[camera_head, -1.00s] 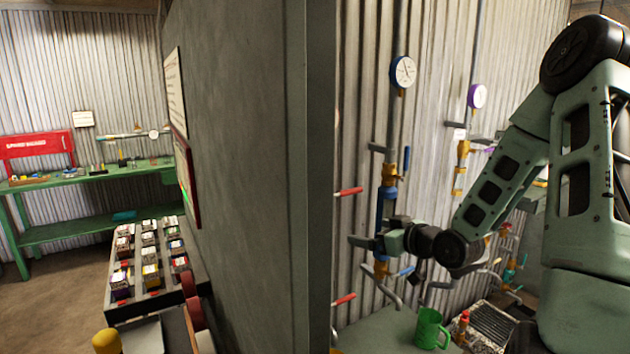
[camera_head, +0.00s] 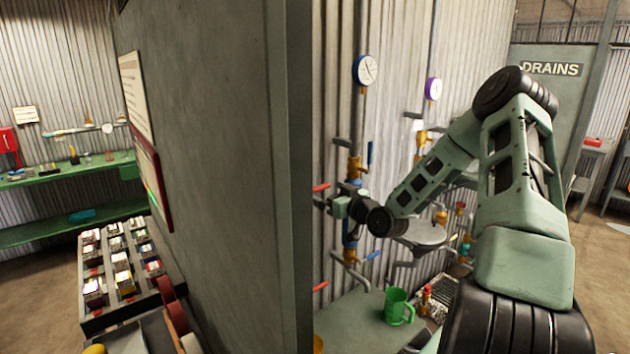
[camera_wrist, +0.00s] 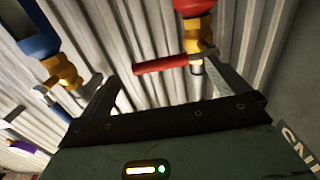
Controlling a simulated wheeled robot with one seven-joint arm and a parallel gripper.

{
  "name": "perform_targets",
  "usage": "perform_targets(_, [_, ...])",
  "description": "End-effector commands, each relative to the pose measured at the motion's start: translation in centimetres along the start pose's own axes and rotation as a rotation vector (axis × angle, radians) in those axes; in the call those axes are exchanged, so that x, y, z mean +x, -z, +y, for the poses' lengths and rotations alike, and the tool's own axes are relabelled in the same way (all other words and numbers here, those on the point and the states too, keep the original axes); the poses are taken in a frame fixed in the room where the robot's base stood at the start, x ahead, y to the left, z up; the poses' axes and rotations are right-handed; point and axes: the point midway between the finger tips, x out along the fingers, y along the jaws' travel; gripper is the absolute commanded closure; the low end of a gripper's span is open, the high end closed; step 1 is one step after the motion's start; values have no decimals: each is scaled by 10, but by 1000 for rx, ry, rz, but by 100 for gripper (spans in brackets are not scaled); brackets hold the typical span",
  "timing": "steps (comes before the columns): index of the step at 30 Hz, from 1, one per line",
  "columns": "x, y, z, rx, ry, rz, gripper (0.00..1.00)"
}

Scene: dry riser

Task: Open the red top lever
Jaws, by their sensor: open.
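The red top lever (camera_head: 321,187) sticks out near the grey post's edge in the head view. My gripper (camera_head: 324,204) is just below it there, pointing left, in front of the riser pipe. In the wrist view a red lever (camera_wrist: 160,65) lies nearly level on a brass valve (camera_wrist: 198,38) under a red pipe part. My open gripper (camera_wrist: 162,72) has one finger on each side of it in the picture; I cannot tell how deep the lever sits between them. I see no contact. A second red lever (camera_head: 320,286) is lower down.
The tall grey partition (camera_head: 215,150) stands close left of my gripper. A blue lever (camera_head: 370,152) and a white gauge (camera_head: 365,70) are on the riser above. A green mug (camera_head: 397,306) stands on the bench below. A purple-rimmed gauge (camera_head: 433,88) is to the right.

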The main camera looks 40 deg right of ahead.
Motion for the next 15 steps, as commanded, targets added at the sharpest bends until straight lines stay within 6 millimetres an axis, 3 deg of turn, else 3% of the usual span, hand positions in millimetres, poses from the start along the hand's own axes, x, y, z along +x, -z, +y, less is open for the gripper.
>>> perform_targets(6, [40,2,-1,2,1,-1,0])
perform_targets(15, [61,0,0,0,1,-1,0])
